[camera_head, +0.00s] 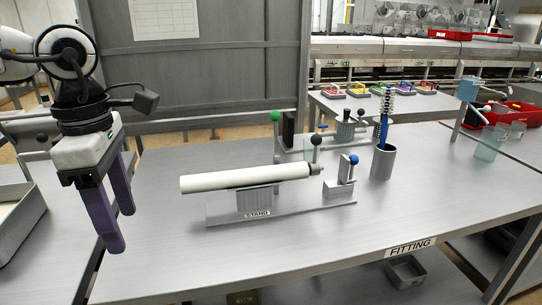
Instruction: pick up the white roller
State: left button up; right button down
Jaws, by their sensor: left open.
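The white roller (240,178) lies roughly level across the metal stand (218,212), which has a "STAND" label on its front. Its right end meets a dark fitting beside upright levers with ball knobs. My left gripper (120,230) hangs at the left, over the left edge of the table, with purple fingers pointing down. It is open, with nothing between its fingers, and apart from the roller. My right gripper is not in view.
The grey table (310,240) is clear in front of the stand. A grey cup (383,163) with a blue-handled brush stands right of it. A lever with a green knob (275,116) stands behind. A grey tray (20,225) is at far left.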

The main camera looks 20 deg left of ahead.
aim_at(232, 178)
jog(key=i, duration=0.95)
